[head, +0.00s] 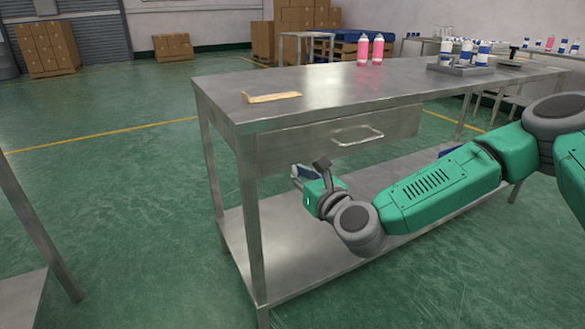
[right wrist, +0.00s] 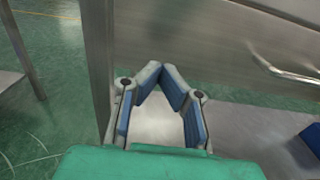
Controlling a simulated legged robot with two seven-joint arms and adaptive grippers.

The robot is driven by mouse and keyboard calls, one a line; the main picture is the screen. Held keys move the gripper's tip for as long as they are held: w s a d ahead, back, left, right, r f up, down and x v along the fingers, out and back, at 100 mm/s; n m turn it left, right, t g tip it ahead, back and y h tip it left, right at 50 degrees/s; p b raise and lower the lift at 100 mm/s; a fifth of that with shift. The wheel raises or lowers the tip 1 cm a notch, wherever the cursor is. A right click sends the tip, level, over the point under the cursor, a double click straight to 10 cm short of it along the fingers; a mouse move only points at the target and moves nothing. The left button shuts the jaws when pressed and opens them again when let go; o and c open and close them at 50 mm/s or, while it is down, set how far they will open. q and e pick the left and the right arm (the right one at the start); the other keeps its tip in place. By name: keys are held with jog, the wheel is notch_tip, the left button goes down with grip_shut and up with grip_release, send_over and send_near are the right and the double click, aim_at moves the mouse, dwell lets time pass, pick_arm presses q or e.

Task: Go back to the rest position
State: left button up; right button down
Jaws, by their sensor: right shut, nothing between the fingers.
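My right gripper (head: 299,174) is in front of the steel workbench, below its top and near the drawer (head: 335,140). In the right wrist view its blue-padded fingers (right wrist: 162,72) meet at the tips, with nothing held between them. The drawer, with its curved handle (head: 357,136), looks shut; the handle also shows in the right wrist view (right wrist: 285,72). The gripper is apart from the handle, to its lower left in the head view. My left gripper is in neither view.
A bench leg (right wrist: 97,60) stands close to the gripper. Green floor (head: 110,180) is open at left.

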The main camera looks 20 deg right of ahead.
jog(key=s+p, duration=0.2)
jog(key=s, duration=0.6)
jog(key=s+a+f+n+g+y+p, duration=0.5)
jog(key=s+a+f+n+g, duration=0.6)
jog(key=s+f+n, duration=0.6)
jog(key=s+d+f+n+g+h+p, duration=0.1)
jog(key=s+d+n+g+h+p, duration=0.5)
jog(key=s+d+n, duration=0.7)
jog(key=n, duration=0.5)
jog(key=shift+s+n+h, duration=0.3)
jog(key=shift+s+n, duration=0.05)
jog(key=shift+n, duration=0.05)
jog(key=shift+a, duration=0.15)
